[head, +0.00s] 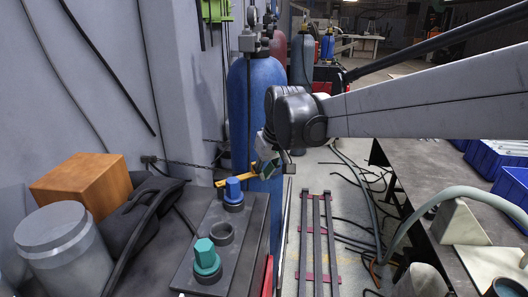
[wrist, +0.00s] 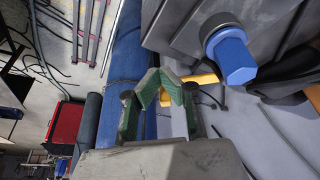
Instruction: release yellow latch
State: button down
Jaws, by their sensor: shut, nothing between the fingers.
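A yellow latch bar (head: 237,178) shows in the head view beside the blue hexagonal knob, in front of the blue cylinder. In the wrist view the yellow latch (wrist: 203,79) lies behind my fingers, which hide part of it. My gripper (head: 266,168) is at the right end of the yellow bar in the head view. In the wrist view the green fingertips of my gripper (wrist: 161,76) come together with nothing held between them. I cannot tell whether a finger touches the latch.
The blue knob (head: 233,189) and a teal knob (head: 206,255) stand on a grey block (head: 228,262) with a dark ring. A blue cylinder (head: 257,110) stands behind. A wooden box (head: 82,184) and grey canister (head: 62,255) are at left; a workbench (head: 430,185) is at right.

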aim_at(256, 176)
jog(key=shift+w+a+r, duration=0.1)
jog(key=shift+w+a, duration=0.3)
jog(key=shift+w, duration=0.3)
jog(key=shift+w+a, duration=0.35)
jog(key=shift+w, duration=0.35)
jog(key=shift+w+a, duration=0.1)
jog(key=shift+w, duration=0.35)
jog(key=shift+w+a+b, duration=0.15)
jog(key=shift+w+b, duration=0.2)
jog(key=shift+s, duration=0.1)
